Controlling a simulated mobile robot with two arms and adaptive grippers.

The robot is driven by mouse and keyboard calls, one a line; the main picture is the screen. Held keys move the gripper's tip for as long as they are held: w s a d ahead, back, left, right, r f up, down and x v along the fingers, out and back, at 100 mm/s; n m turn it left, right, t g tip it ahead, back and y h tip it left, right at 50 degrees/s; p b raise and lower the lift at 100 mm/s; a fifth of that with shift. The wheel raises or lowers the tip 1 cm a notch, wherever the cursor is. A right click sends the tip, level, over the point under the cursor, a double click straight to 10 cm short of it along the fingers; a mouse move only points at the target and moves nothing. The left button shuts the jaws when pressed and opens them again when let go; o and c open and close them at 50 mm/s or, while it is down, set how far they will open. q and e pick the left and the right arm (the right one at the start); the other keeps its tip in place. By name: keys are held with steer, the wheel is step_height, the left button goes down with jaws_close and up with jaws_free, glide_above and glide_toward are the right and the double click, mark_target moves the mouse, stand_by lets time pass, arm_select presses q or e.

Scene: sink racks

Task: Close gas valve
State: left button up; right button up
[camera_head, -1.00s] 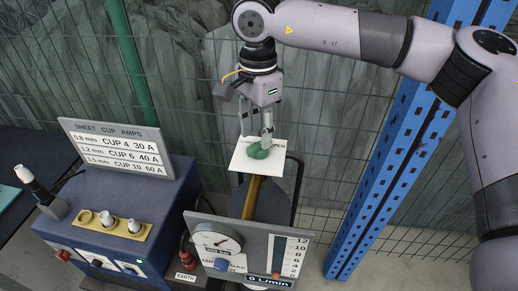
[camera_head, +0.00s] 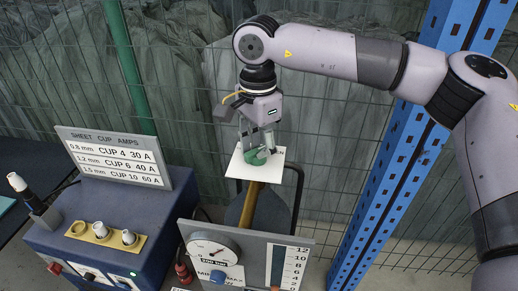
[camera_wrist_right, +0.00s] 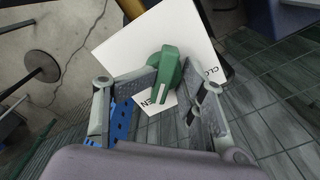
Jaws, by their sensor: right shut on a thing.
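The gas valve has a green handle (camera_head: 256,157) on a white square plate, above a brass-coloured stem. My right gripper (camera_head: 256,146) is over the plate, pointing down, with its fingers around the handle. In the right wrist view the green handle (camera_wrist_right: 166,70) is between the two fingers (camera_wrist_right: 174,88), and the gripper is shut on it. The white plate (camera_wrist_right: 132,47) carries partly hidden lettering: "CLO" on the right and "EN" near the handle's lower end. My left gripper is not in view.
A gauge panel (camera_head: 250,240) stands in front of the valve. A blue welding machine (camera_head: 60,225) with a cup-amps sign (camera_head: 115,158) stands at left. A blue perforated post (camera_head: 388,180) rises at right, with a wire fence behind.

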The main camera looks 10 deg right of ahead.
steer(key=shift+c, duration=1.2)
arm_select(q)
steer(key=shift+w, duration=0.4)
arm_select(e)
steer(key=n, duration=0.5)
steer(key=shift+f, duration=0.1)
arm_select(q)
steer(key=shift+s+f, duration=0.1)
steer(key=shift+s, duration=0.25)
arm_select(e)
steer(key=n, duration=0.5)
steer(key=shift+f, duration=0.1)
steer(key=o, duration=0.8)
steer(key=shift+w, duration=0.1)
